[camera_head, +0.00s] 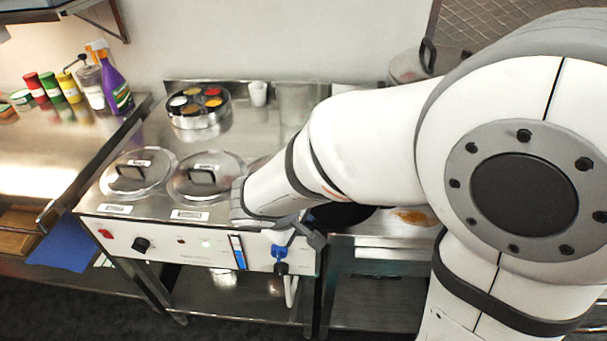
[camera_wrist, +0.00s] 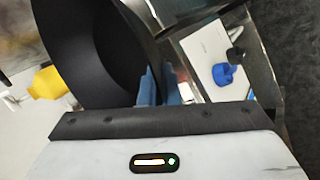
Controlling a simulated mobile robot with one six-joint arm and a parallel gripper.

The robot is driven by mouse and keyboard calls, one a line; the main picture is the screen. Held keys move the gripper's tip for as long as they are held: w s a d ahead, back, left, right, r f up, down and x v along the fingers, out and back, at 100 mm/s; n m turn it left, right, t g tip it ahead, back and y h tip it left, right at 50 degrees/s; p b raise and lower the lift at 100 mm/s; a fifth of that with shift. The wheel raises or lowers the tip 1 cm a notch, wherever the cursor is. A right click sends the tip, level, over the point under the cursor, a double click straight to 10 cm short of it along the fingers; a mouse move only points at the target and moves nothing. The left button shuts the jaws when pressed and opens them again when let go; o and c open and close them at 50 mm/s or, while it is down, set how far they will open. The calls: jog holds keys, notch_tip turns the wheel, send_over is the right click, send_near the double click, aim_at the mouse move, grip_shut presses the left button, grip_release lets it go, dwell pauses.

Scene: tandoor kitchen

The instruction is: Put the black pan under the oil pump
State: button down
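The black pan (camera_wrist: 90,50) fills the upper left of the wrist view, tilted in the picture, with its dark inside facing the camera. My gripper (camera_wrist: 160,86) has its blue fingertips close together at the pan's rim, one on each side of the wall, and looks shut on it. In the head view a dark part of the pan (camera_head: 343,214) shows behind my arm, at the right end of the steel counter. Much of the pan and the fingertips are hidden there. A yellow object (camera_wrist: 47,83) shows beside the pan in the wrist view.
The steel unit has two lidded wells (camera_head: 205,176), a round spice box (camera_head: 198,106), a white cup (camera_head: 258,93) and a blue valve knob (camera_head: 279,252) on its front. Several bottles, including a purple spray bottle (camera_head: 116,88), stand on the left counter.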

jog(key=w+d, duration=0.1)
jog(key=w, duration=0.1)
jog(key=w+d+p, duration=0.1)
jog(key=w+d, duration=0.3)
jog(key=w, duration=0.1)
jog(key=shift+w, duration=0.1)
jog(key=shift+w+d+f, duration=0.1)
jog(key=shift+d, duration=0.05)
notch_tip(320, 180, down, 3)
jog(key=shift+f+p, duration=0.2)
jog(key=shift+p, duration=0.1)
jog(key=shift+f+b, duration=0.3)
jog(key=shift+b, duration=0.15)
jog(key=c, duration=1.6)
grip_release()
jog(key=shift+c, duration=0.2)
